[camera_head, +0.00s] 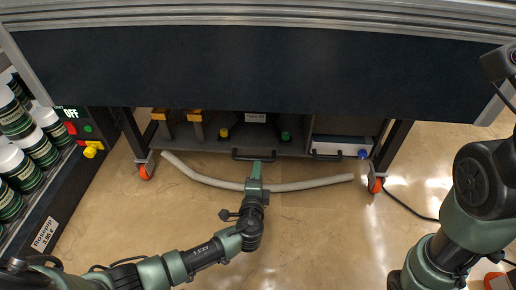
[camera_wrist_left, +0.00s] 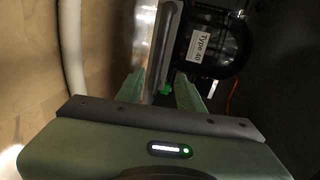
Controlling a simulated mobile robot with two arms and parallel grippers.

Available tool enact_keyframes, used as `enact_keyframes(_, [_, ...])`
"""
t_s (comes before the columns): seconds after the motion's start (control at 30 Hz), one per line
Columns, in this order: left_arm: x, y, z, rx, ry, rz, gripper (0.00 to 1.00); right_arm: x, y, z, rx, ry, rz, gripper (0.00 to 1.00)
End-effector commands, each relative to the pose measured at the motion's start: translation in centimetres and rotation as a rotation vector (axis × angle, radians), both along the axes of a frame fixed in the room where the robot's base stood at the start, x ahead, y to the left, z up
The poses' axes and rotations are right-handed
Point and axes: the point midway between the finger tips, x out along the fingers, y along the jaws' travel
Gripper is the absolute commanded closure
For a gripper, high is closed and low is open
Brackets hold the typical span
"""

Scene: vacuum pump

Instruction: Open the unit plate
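The unit plate (camera_head: 215,146) is a dark, low shelf front under the workbench, with a black handle (camera_head: 252,156) at its middle. A pump label, "Type 40", shows in the left wrist view (camera_wrist_left: 198,48) on a dark unit. My left gripper (camera_head: 254,168) reaches in from below, right in front of the handle. In the left wrist view its two green fingers (camera_wrist_left: 160,95) stand apart, with a grey metal edge (camera_wrist_left: 166,45) beyond the gap. I cannot tell whether they touch the handle. My right arm is at the right; its gripper does not show.
A pale hose (camera_head: 310,184) lies on the floor across my left arm's path. A second black handle (camera_head: 328,155) sits by a white box (camera_head: 343,144). Orange-wheeled table legs (camera_head: 146,170) flank the shelf. A bottle rack (camera_head: 38,150) stands left. Floor in front is mostly clear.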

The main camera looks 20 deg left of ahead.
Motion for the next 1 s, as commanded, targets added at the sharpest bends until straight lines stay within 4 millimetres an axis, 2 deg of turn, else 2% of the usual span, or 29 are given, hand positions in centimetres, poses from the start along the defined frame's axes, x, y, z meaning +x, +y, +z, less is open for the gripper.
enact_keyframes(0.17, [0.1, 0.9, -1.1, 0.031, 0.005, 0.015, 0.63, -0.3, 0.0, -0.2, -0.001, -0.009, 0.000, 1.00])
enact_keyframes(0.33, [2.5, 1.3, -1.7, 0.030, 0.003, 0.015, 0.63, -1.6, 0.1, -0.8, -0.002, -0.042, -0.002, 1.00])
enact_keyframes(0.6, [6.2, 2.0, -2.4, 0.028, 0.005, 0.013, 0.63, -1.3, 0.1, -3.0, -0.003, -0.036, -0.003, 1.00])
enact_keyframes(0.77, [7.0, 2.1, -2.4, 0.028, 0.006, 0.012, 0.63, -1.3, 0.1, -3.3, -0.003, -0.036, -0.003, 1.00])
enact_keyframes(1.0, [7.1, 2.1, -2.3, 0.026, 0.006, 0.012, 0.63, -1.4, 0.1, -3.2, -0.003, -0.036, -0.003, 1.00])
